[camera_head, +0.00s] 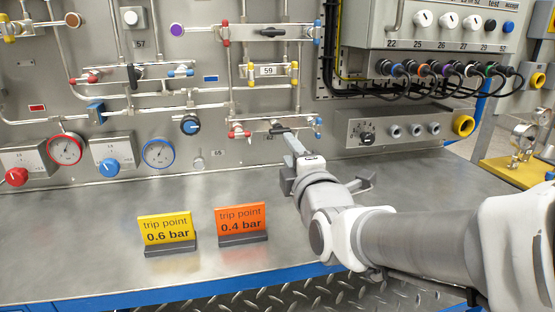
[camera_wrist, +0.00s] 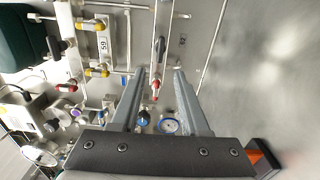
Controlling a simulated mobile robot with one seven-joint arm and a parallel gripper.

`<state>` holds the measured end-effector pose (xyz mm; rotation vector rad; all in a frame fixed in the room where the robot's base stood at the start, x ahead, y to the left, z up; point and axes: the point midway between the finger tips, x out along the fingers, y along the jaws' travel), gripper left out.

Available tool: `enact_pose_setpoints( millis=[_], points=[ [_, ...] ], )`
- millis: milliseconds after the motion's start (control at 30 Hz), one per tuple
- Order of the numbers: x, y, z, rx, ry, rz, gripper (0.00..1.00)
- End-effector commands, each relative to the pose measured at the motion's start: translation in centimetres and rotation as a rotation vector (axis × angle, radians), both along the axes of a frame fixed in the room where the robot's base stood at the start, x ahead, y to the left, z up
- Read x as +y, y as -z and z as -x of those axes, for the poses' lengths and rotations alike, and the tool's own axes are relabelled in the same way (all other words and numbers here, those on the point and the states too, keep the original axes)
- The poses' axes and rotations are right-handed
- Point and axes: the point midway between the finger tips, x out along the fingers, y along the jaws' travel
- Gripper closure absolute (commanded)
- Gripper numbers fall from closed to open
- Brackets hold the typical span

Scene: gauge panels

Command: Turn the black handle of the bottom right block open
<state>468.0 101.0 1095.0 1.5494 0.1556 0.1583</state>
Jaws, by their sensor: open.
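The bottom right block (camera_head: 258,125) is a slim metal bar on the panel with red fittings at its left end and blue ones at its right end. Its black handle (camera_head: 280,129) sits at its middle, partly behind my gripper (camera_head: 287,133). In the wrist view, which is turned sideways, the black handle (camera_wrist: 160,46) lies lengthwise along the block. My gripper (camera_wrist: 159,70) is open and empty, with one finger on each side of the block's line.
The block marked 59 (camera_head: 288,70) is just above. A grey box with a black knob (camera_head: 366,137) stands right of my gripper. Yellow (camera_head: 166,228) and orange (camera_head: 240,219) trip point signs stand on the bench (camera_head: 80,240). Black cables (camera_head: 440,82) hang at upper right.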

Motion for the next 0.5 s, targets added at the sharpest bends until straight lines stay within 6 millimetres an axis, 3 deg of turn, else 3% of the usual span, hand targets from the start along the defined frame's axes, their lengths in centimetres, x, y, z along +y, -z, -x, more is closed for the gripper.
enact_pose_setpoints(
  millis=[200,500],
  points=[
    [-0.8,0.2,3.7,-0.004,0.001,-0.001,0.55],
    [-1.1,0.2,5.5,-0.003,0.0,-0.002,0.55]
  ],
)
